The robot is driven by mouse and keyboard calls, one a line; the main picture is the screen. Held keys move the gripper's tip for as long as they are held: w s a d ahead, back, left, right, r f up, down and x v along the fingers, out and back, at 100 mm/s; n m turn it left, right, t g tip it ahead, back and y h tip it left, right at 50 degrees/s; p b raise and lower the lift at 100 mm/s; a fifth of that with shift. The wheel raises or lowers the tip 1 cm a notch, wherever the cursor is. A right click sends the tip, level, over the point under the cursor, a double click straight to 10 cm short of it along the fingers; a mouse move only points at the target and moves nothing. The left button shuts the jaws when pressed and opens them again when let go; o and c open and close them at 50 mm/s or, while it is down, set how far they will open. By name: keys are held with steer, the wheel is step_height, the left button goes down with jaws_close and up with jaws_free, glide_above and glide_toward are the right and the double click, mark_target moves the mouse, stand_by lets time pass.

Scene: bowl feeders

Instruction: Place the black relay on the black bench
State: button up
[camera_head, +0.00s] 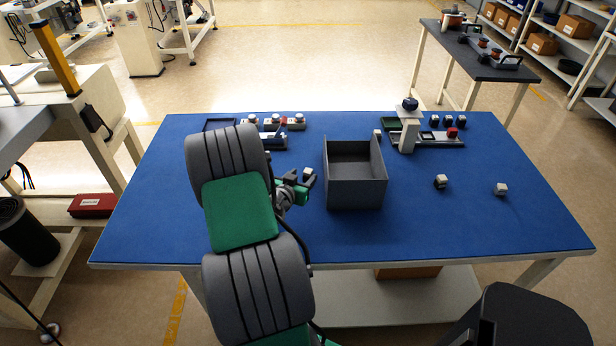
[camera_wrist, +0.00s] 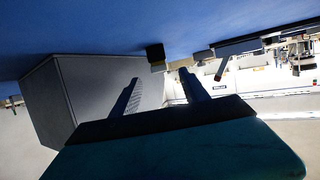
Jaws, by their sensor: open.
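My gripper (camera_head: 298,186) is low over the blue table, left of the grey box. In the wrist view its two fingers (camera_wrist: 160,77) are apart with nothing between them. A small dark block with a pale side (camera_head: 309,174) is just beyond the fingertips; a dark block with a yellowish edge (camera_wrist: 156,54) shows ahead of the fingers. Another small dark and pale block (camera_head: 441,181) lies right of the box. I cannot tell for sure which block is the black relay. The black bench (camera_head: 459,47) stands at the back right, with several devices on it.
The open grey box (camera_head: 357,194) stands mid-table, close to my gripper; it also shows in the wrist view (camera_wrist: 88,92). A pale block (camera_head: 501,189) lies at right. Fixtures with small parts (camera_head: 283,123) and a post station (camera_head: 409,130) line the blue table's (camera_head: 480,225) back.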

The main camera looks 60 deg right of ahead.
mark_target(306, 174)
steer(key=x, duration=0.3)
steer(key=p+x, duration=0.1)
steer(key=x, duration=0.2)
steer(key=shift+a+f, duration=0.1)
steer(key=shift+f, duration=0.15)
steer(key=shift+c, duration=0.4)
jaws_close()
